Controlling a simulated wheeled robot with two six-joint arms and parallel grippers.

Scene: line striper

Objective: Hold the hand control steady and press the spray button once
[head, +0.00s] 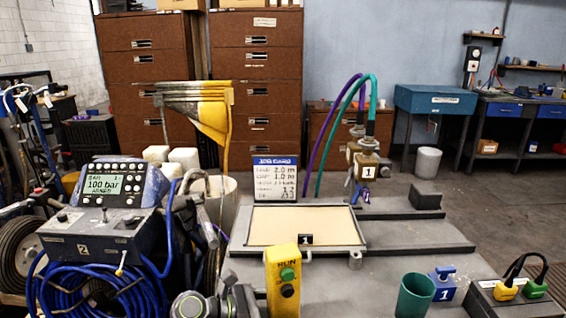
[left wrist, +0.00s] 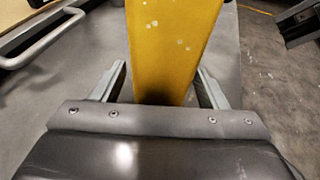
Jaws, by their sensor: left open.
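The yellow hand control (head: 283,285) stands upright at the front of the grey bench. It carries the word RUN, a green button (head: 287,274) and a yellow button (head: 287,290) below it. My left gripper (head: 240,298) is just left of the control in the head view. In the left wrist view, the open fingers of my left gripper (left wrist: 163,85) lie on either side of the yellow body (left wrist: 172,45), with a gap at the left finger. The buttons do not show in that view. My right gripper is not in view.
A green cup (head: 416,295), a blue block (head: 442,285) and a box with yellow and green plugs (head: 515,292) stand right of the control. A framed tray (head: 305,246) lies behind it. The console with a 100 bar display (head: 104,185) stands at left.

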